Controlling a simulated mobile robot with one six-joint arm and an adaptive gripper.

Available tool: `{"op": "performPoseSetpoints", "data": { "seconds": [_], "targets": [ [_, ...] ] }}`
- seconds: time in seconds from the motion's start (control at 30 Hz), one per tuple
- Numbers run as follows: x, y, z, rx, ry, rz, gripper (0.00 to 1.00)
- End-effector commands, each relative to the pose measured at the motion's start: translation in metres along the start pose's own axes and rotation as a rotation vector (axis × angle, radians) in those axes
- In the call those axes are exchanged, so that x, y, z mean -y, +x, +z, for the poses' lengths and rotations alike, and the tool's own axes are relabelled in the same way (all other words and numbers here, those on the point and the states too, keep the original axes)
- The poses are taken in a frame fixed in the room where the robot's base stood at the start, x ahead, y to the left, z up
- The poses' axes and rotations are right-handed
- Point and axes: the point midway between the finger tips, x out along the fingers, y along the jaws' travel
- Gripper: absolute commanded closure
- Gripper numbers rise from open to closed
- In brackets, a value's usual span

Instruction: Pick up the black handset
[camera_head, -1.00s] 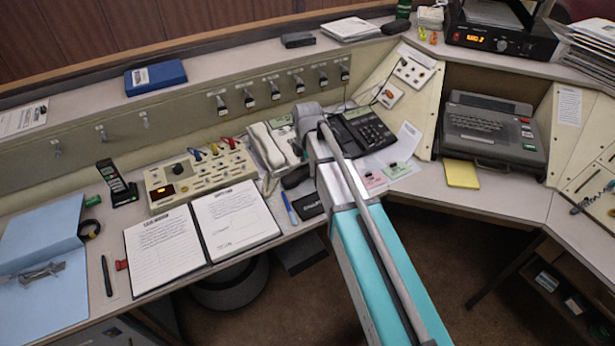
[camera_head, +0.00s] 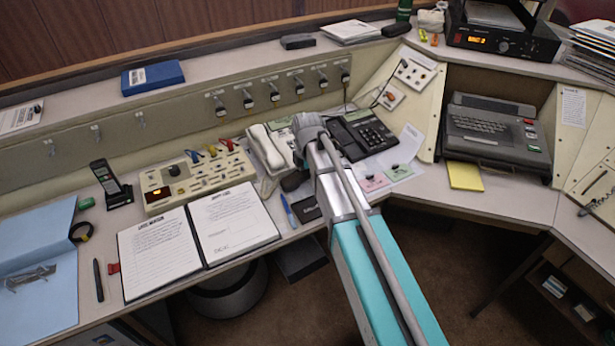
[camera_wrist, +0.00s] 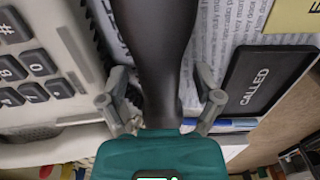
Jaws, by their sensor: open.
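The black handset (camera_wrist: 165,45) runs lengthwise up the middle of the wrist view, from the top edge down to my gripper. My gripper (camera_wrist: 163,108) is open, with one finger on each side of the handset; I cannot tell whether they touch it. A keypad phone base (camera_wrist: 40,80) is close on the left. In the head view my arm covers most of the handset; a dark end (camera_head: 294,181) shows left of the wrist, in front of the black keypad phone (camera_head: 372,132). The gripper fingers are hidden there.
A blue pen (camera_head: 290,211) and an open binder (camera_head: 235,222) lie to the left. Papers (camera_head: 408,150) lie on the right.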

Motion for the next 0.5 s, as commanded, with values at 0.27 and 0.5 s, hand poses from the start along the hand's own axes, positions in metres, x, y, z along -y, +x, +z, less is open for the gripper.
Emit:
{"op": "performPoseSetpoints", "data": {
  "seconds": [0.27,0.5],
  "targets": [
    [0.0000,0.0000,0.0000,0.000,0.000,0.000,0.32],
    [0.0000,0.0000,0.0000,0.000,0.000,0.000,0.77]
  ]
}}
